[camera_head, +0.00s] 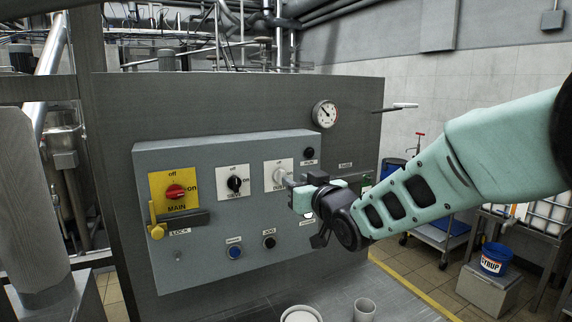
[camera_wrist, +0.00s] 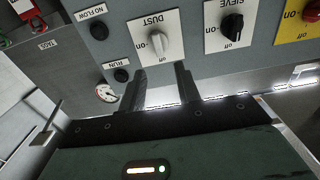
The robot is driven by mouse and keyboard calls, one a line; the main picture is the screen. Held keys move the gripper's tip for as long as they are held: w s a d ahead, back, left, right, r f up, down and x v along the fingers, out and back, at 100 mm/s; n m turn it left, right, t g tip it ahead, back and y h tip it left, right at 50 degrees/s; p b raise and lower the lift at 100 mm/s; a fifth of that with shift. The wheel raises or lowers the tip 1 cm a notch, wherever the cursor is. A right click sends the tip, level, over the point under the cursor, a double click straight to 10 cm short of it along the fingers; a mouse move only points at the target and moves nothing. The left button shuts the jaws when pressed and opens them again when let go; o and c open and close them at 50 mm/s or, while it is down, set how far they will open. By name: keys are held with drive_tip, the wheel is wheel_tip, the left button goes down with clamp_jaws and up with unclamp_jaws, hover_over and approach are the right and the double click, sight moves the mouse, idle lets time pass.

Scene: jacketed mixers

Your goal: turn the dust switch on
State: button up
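The dust switch is a white knob (camera_head: 280,176) on a white plate marked "off" at its top, at the right of the grey control panel (camera_head: 215,285). In the wrist view, turned over, the white knob (camera_wrist: 152,42) shows under the word DUST.
The black sieve knob (camera_head: 235,184) and the red main switch (camera_head: 175,191) with a yellow lock lever (camera_head: 157,231) are left of it. A gauge (camera_head: 325,114) is at upper right. A cup (camera_head: 364,309) stands below.

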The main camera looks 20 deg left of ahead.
sight(283, 173)
drive_tip(key=p+x, duration=0.3)
drive_tip(key=x, duration=0.3)
drive_tip(key=shift+w+a, duration=0.15)
clamp_jaws()
